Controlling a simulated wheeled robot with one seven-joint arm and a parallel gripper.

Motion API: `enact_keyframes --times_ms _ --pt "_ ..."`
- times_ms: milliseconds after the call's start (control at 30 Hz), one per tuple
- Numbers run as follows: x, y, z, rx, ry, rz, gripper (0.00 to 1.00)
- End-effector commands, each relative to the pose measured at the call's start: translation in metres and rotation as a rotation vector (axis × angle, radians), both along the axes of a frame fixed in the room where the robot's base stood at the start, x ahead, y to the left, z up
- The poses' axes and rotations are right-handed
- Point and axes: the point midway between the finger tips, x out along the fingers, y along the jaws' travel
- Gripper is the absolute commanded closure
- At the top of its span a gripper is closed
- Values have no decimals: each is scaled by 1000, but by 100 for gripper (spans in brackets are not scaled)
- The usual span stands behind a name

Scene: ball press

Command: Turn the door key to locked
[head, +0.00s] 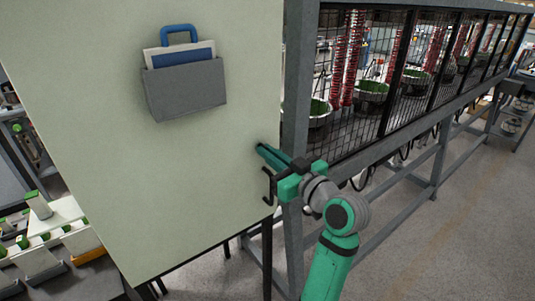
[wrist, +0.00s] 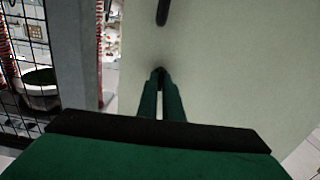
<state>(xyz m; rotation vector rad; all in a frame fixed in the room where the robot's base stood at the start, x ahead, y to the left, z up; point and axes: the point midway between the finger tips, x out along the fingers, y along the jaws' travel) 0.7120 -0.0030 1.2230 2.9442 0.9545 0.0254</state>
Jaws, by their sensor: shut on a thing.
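The door (head: 110,190) is a large pale green panel, and it also fills much of the wrist view (wrist: 225,70). My gripper (head: 264,151) reaches to the door's right edge area. In the wrist view its two green fingers (wrist: 160,80) point at the door face and close together at their tips. They are shut on a small dark thing (wrist: 159,71) at the door surface, which I take to be the door key. The fingers hide most of it, so its turn angle cannot be told. In the head view the key is hidden behind the gripper.
A grey post (head: 298,90) stands right beside the door's edge, with a black mesh fence (head: 400,70) beyond it. A grey holder (head: 187,90) with a blue-handled item hangs on the door. A dark bar (wrist: 162,12) shows above the fingers in the wrist view.

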Motion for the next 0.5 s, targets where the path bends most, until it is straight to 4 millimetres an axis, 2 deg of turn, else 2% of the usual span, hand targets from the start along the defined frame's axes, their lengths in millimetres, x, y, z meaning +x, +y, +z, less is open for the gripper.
enact_keyframes --times_ms 500 --pt "0 1 -3 51 47 4 100"
